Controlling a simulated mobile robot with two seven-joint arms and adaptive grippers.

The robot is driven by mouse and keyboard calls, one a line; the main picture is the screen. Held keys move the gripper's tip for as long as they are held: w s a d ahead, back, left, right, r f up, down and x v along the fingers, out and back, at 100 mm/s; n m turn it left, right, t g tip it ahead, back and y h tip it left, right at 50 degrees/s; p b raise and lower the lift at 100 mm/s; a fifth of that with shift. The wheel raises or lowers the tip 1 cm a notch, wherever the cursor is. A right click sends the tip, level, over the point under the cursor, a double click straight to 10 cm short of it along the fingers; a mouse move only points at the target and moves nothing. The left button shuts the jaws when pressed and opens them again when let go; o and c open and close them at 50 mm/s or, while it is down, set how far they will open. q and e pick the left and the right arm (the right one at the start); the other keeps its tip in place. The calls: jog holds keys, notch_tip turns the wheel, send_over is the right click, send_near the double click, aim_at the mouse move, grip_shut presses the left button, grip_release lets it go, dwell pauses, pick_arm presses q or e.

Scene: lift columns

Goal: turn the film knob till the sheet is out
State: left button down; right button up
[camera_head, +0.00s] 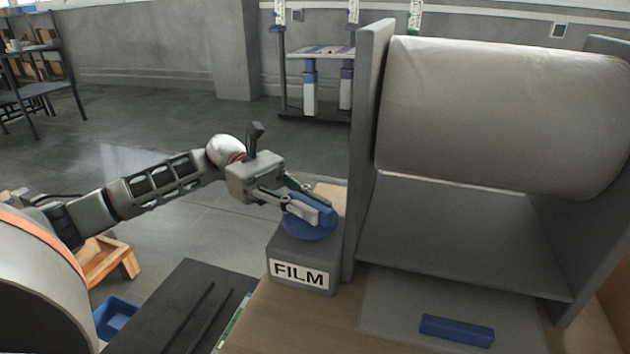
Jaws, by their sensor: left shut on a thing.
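The blue film knob (308,229) sits on top of a grey box labelled FILM (301,273). My left gripper (312,211) reaches in from the left and is shut on the raised grip of the knob. The fingers hide part of that grip. A large pale film roll (500,112) lies across between two grey side panels at the right. Below it is a sloping grey plate (450,235). A pale flat sheet area (390,310) shows on the table under the plate, with a blue bar (456,331) on it. My right gripper is not in view.
The wooden table (275,325) carries the box and the roll stand. The left side panel (366,150) stands close to the right of the knob. A lift column rack (318,75) stands behind.

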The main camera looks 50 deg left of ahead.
aim_at(310, 202)
pick_arm(q)
jog(key=m+g, duration=0.2)
jog(key=g, duration=0.1)
jog(key=m+g, duration=0.2)
jog(key=g, duration=0.2)
jog(key=shift+m+y, duration=0.3)
jog(key=shift+m, duration=0.1)
jog(key=shift+f+m+g+y, duration=0.1)
jog(key=shift+m+g+y, duration=0.6)
jog(key=shift+m+g, duration=0.9)
jog(key=shift+s+f+n+g, duration=0.1)
jog(key=shift+n+g, duration=0.2)
jog(key=shift+g, duration=0.2)
jog(key=c, duration=2.1)
grip_release()
jog(key=shift+d, duration=0.1)
jog(key=shift+o, duration=0.3)
notch_tip(310, 202, up, 10)
jog(key=shift+r, duration=0.1)
